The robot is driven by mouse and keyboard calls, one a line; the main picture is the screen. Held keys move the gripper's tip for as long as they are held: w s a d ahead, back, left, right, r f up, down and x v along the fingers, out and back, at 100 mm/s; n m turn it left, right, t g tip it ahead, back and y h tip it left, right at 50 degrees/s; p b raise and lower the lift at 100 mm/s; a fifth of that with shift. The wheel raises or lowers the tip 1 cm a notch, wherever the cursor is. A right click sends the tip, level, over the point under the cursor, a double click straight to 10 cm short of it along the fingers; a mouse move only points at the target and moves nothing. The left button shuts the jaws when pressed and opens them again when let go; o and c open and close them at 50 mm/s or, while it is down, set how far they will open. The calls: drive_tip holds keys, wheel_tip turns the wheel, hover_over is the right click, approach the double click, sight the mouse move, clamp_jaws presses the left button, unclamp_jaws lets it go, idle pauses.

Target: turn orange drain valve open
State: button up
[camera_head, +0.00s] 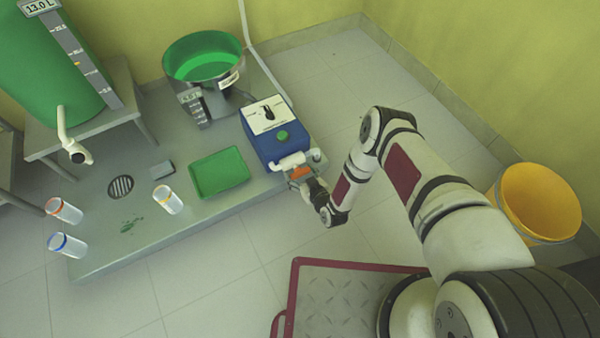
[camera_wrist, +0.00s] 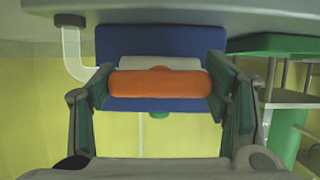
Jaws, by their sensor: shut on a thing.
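The orange drain valve handle (camera_wrist: 160,85) lies level across the wrist view, in front of a white fitting (camera_wrist: 190,64) and a blue box (camera_wrist: 160,42). My gripper (camera_wrist: 160,92) has a finger at each end of the orange handle and is shut on it. In the head view the orange handle (camera_head: 300,172) shows small at the front of the blue box (camera_head: 268,145), below a white pipe (camera_head: 292,161). My gripper (camera_head: 305,180) reaches it from the lower right and partly hides it. The handle's exact turn angle is hard to tell.
The blue box stands on a low grey platform (camera_head: 150,240). A green tray (camera_head: 219,172), a pot with a green inside (camera_head: 203,65) and several clear cylinders, one with an orange rim (camera_head: 64,210), stand on it. A yellow bucket (camera_head: 538,205) is at right.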

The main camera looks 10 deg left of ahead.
drive_tip(key=o, duration=1.2)
drive_tip(key=shift+c, duration=0.2)
drive_tip(key=v, duration=1.2)
drive_tip(key=shift+f, duration=0.1)
